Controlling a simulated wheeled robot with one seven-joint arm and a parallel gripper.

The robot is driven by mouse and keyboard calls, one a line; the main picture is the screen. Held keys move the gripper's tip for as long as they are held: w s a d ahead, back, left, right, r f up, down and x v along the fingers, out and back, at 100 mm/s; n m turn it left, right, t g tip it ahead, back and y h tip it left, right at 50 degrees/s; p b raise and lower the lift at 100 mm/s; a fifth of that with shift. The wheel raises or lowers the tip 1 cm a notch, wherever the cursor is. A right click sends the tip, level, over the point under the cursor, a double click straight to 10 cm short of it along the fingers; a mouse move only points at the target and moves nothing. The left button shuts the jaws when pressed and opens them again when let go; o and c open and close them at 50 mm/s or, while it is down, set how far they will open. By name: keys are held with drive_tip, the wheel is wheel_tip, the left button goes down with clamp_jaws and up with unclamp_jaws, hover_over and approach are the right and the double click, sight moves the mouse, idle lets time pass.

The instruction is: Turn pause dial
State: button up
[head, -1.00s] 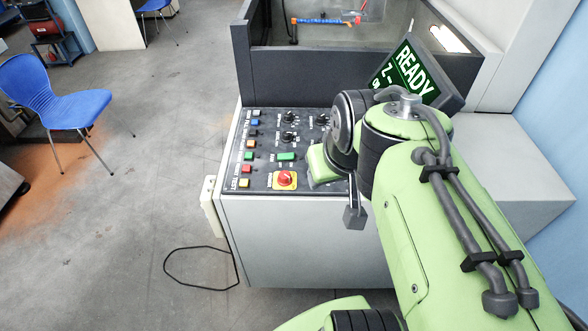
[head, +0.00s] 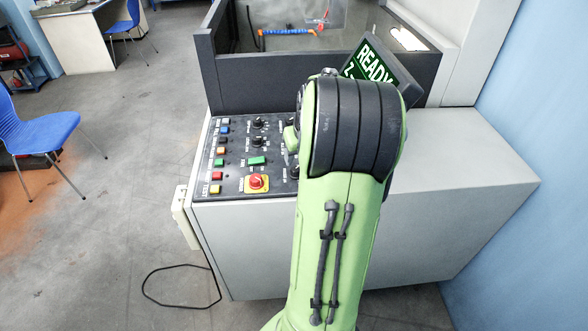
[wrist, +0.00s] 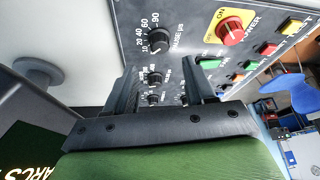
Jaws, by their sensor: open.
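The pause dial (wrist: 158,42) is a black knob with a printed scale around it, in the upper middle of the wrist view. Its label is partly legible and the knob is uncovered. My gripper (wrist: 161,74) is open, with its two dark fingers apart and nothing seen between them but panel and other knobs. The pause dial appears just beyond the fingertips, apart from them as far as I can tell. In the head view my arm hides the gripper and part of the control panel (head: 232,190).
A red power button (wrist: 231,32) on a yellow plate sits right of the dial. A green button (wrist: 209,63) and several coloured buttons lie nearby. More black knobs (wrist: 154,78) show near the fingers. The READY screen (head: 372,68) stands behind my arm.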

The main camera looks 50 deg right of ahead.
sight(296, 168)
drive_tip(key=b+x, duration=0.1)
drive_tip(key=x, duration=0.6)
drive_tip(key=shift+w+f, duration=0.15)
drive_tip(key=shift+f, duration=0.1)
drive_tip(key=shift+c, duration=0.2)
clamp_jaws()
